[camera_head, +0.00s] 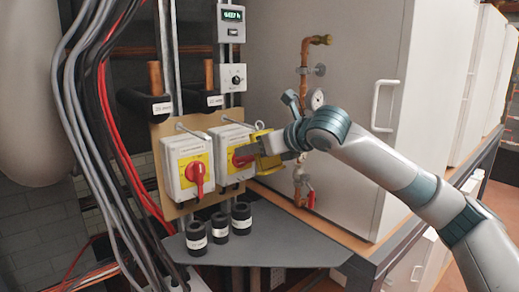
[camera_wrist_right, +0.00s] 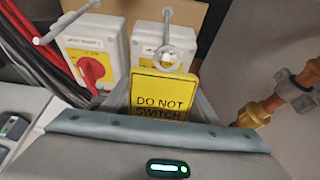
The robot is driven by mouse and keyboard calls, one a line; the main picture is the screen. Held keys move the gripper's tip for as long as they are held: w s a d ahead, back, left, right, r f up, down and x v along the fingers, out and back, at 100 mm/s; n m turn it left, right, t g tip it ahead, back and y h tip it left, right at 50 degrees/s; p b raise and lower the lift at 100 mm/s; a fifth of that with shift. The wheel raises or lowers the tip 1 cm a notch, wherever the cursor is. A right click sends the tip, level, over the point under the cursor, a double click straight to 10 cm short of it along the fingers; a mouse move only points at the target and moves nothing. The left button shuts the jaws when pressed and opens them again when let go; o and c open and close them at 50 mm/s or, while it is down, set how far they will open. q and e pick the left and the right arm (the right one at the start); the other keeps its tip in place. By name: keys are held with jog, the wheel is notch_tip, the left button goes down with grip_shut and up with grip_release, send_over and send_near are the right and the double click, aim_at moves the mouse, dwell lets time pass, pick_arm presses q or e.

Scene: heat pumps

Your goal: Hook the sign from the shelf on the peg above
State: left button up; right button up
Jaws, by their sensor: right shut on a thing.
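The yellow sign (camera_wrist_right: 160,98) reads "DO NOT SWITCH" and has a metal ring (camera_wrist_right: 168,58) at its top. My right gripper (camera_head: 256,152) is shut on the sign and holds it upright in front of the right switch box (camera_head: 229,140); the sign's yellow edge (camera_head: 264,136) shows in the head view. The right peg (camera_head: 236,122) sticks out above that box. In the wrist view the peg (camera_wrist_right: 164,28) overlaps the ring's top; I cannot tell whether its tip is through the ring. My left gripper is not in view.
The left switch box (camera_head: 187,168) has its own peg (camera_head: 190,131) and a red knob. Several black cylinders stand on the grey shelf (camera_head: 270,230) below. Cables hang at left. Copper pipe (camera_head: 304,75) and a white cabinet (camera_head: 350,60) are at right.

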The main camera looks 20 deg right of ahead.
jog(key=shift+x, duration=1.65)
jog(key=shift+w, duration=0.1)
jog(key=o, duration=1.1)
